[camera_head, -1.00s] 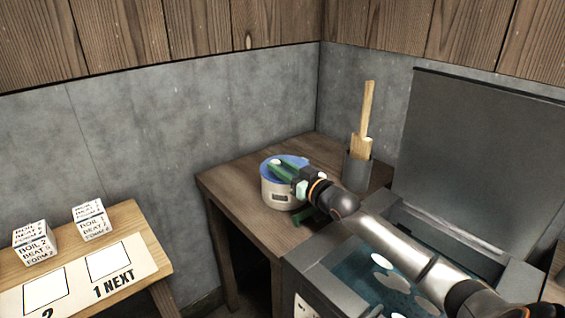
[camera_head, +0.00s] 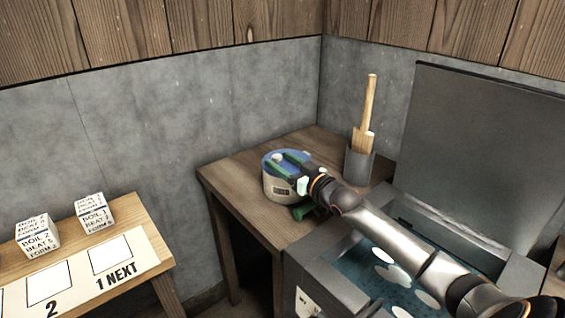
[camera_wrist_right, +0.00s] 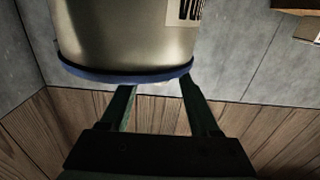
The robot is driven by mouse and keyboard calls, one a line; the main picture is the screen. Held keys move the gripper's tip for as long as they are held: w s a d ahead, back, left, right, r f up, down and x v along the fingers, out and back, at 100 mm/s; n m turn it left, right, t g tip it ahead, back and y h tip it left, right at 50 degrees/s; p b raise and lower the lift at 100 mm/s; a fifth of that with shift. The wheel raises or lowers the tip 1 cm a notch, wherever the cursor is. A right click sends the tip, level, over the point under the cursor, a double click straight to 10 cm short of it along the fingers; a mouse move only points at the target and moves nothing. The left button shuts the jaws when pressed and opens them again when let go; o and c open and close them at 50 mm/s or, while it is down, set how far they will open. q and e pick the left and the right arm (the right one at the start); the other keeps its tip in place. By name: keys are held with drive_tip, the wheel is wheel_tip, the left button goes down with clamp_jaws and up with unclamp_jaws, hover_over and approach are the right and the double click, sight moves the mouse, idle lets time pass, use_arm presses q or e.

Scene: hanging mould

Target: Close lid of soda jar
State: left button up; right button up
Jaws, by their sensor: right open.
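The soda jar (camera_head: 276,188) is a round, cream-metal pot with a dark label, standing on the wooden side table. Its blue lid (camera_head: 270,155) lies on the top, and a pale knob shows on it. In the right wrist view the jar (camera_wrist_right: 125,35) appears upside down, with the lid's blue rim (camera_wrist_right: 120,76) along the jar's mouth, looking flush. My right gripper (camera_head: 281,161) is open, its green fingers reaching over the lid on both sides of the knob. The fingers also show in the wrist view (camera_wrist_right: 158,84); contact with the knob cannot be told. My left gripper is not in view.
Lettered cubes (camera_head: 95,214) stand on a low table at the left.

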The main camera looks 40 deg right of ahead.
use_arm(q)
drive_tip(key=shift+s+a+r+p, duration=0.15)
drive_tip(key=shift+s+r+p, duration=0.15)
drive_tip(key=shift+p, duration=0.45)
use_arm(e)
drive_tip(key=s+d, duration=0.1)
drive_tip(key=s, duration=1.1)
drive_tip(key=shift+s, duration=0.25)
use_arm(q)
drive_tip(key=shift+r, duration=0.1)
